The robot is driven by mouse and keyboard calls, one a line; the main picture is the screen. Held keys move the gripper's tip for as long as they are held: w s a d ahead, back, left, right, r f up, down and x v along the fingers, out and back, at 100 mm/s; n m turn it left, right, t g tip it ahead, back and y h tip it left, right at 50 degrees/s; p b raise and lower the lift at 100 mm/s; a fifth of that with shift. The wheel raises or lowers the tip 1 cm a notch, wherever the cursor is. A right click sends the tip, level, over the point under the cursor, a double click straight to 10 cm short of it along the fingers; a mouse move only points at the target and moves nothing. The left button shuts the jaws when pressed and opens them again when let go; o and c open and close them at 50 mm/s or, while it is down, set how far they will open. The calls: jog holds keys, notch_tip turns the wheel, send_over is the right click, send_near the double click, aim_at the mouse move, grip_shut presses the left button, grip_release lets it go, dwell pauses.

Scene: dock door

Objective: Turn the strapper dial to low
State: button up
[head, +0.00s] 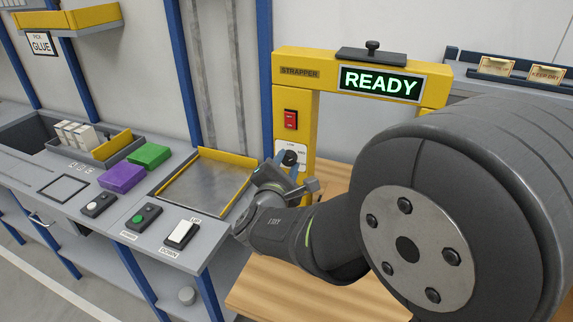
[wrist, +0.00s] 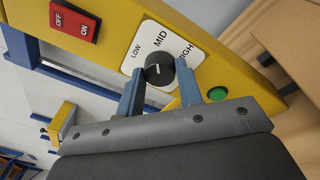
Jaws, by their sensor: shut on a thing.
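The strapper dial (wrist: 160,66) is a round black knob on a white plate marked LOW, MID and HIGH, on the yellow strapper frame. It also shows in the head view (head: 289,157), small and partly hidden by my gripper. My gripper (wrist: 159,78) has its two blue fingers on either side of the knob and is shut on it. In the head view my gripper (head: 286,167) reaches the post from the front. A small light mark shows on the knob's face; I cannot tell surely which label it points to.
A red OFF/ON switch (head: 290,119) sits above the dial, and a green button (wrist: 217,94) is close to the right finger. The READY display (head: 381,83) is on the crossbar. A bench with buttons and a metal tray (head: 204,184) is at left.

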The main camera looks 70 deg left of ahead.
jog(key=n, duration=0.4)
jog(key=shift+r+n+h, duration=0.1)
jog(key=shift+n+h, duration=0.2)
jog(key=shift+n, duration=0.1)
jog(key=n, duration=0.5)
jog(key=shift+s+a+h, duration=0.1)
jog(key=shift+h, duration=0.3)
jog(key=o, duration=1)
jog(key=v, duration=1.7)
jog(key=shift+s, duration=0.15)
jog(key=x, duration=1.7)
jog(key=shift+w, duration=0.2)
